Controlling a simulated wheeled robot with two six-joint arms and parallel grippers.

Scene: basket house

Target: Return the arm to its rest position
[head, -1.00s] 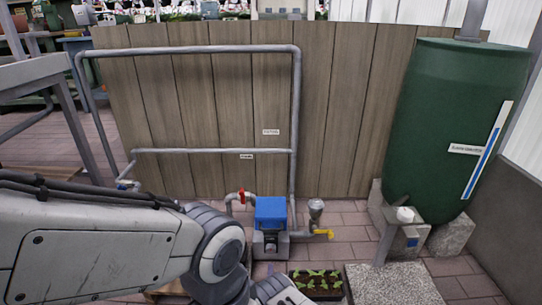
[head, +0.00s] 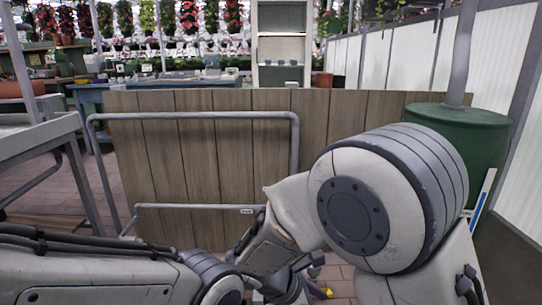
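My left arm (head: 95,275) comes in low from the left, and its elbow is at the bottom edge. Its gripper is below the frame and not in view. My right arm (head: 390,200) fills the right centre, bent, with its large round joint close to the camera. Its far part reaches down to the bottom middle. The dark parts of what looks like my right gripper (head: 290,282) show there, partly overlapped by the arms, and I cannot tell whether it is open or shut. I see nothing held.
A wooden panel (head: 210,155) with a grey pipe frame (head: 190,116) stands ahead. A green barrel (head: 485,140) is at the right, partly behind my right arm. A grey metal table (head: 40,140) is at the left. A blue table (head: 130,98) and shelves (head: 282,45) stand behind the panel.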

